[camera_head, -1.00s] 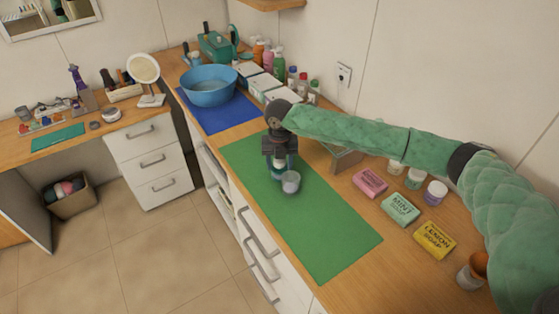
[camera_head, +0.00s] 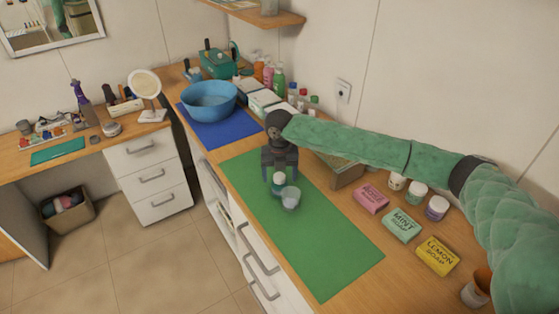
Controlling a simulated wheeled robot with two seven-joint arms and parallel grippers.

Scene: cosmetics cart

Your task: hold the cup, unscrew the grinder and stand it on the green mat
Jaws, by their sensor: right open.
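The green mat (camera_head: 322,255) lies along the front of the counter. A small pale grey cup (camera_head: 291,198) stands on it. What looks like the grinder, a small green and white piece (camera_head: 278,184), is right beside the cup on its left, below my right gripper. My right gripper (camera_head: 279,178) is open, pointing down over this piece, with its fingers around or just above the top. The gripper hides part of the piece, and I cannot tell whether it touches the cup. My left gripper is not in view.
A blue bowl (camera_head: 209,101) stands on a blue mat (camera_head: 222,131) farther back. Pink (camera_head: 371,199), mint (camera_head: 402,226) and lemon (camera_head: 437,256) soap boxes and several jars line the right. A box (camera_head: 347,176) sits behind my arm. The mat's near part is clear.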

